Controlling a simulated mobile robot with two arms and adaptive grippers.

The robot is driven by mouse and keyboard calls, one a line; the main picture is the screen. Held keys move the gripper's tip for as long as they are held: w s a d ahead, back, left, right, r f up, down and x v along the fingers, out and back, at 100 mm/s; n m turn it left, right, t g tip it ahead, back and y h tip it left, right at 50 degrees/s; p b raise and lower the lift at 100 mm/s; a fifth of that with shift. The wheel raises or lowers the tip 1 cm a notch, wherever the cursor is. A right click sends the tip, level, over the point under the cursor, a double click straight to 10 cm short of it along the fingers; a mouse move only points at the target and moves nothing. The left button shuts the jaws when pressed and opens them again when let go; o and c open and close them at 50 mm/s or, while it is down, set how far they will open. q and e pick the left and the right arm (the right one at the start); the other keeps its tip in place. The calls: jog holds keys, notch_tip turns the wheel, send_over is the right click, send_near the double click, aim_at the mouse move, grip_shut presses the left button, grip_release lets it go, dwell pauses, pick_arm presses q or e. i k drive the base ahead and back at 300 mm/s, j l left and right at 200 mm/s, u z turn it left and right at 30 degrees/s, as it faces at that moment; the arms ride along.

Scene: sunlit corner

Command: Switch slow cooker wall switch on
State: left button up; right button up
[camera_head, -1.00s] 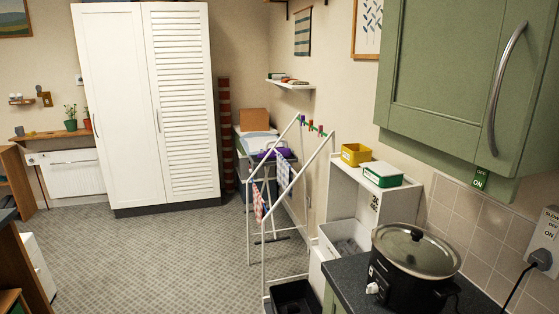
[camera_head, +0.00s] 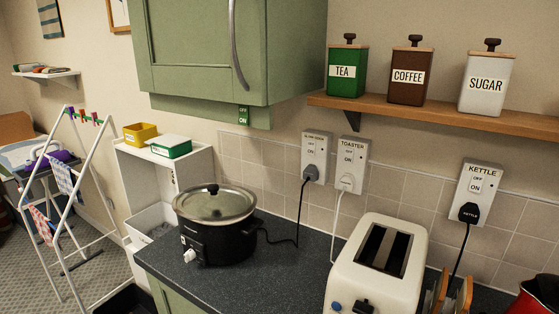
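The slow cooker wall switch (camera_head: 314,151) is a white plate on the tiled wall, left of two similar plates. It has OFF and ON marks and a small label at its top that looks like "slow cooker". A dark plug sits in its lower part, and a black cord runs down to the slow cooker (camera_head: 217,226). The cooker is black with a glass lid and stands on the dark worktop. I cannot tell which way the switch is set. Neither of my grippers is in view.
The toaster switch (camera_head: 351,160) and kettle switch (camera_head: 478,190) are on the same wall. A cream toaster (camera_head: 377,268) stands on the worktop (camera_head: 285,265). A shelf (camera_head: 445,119) with canisters and a green cabinet (camera_head: 200,48) hang above. Left is a drying rack (camera_head: 64,160).

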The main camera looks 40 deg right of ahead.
aim_at(311, 148)
jog(key=z, duration=1.55)
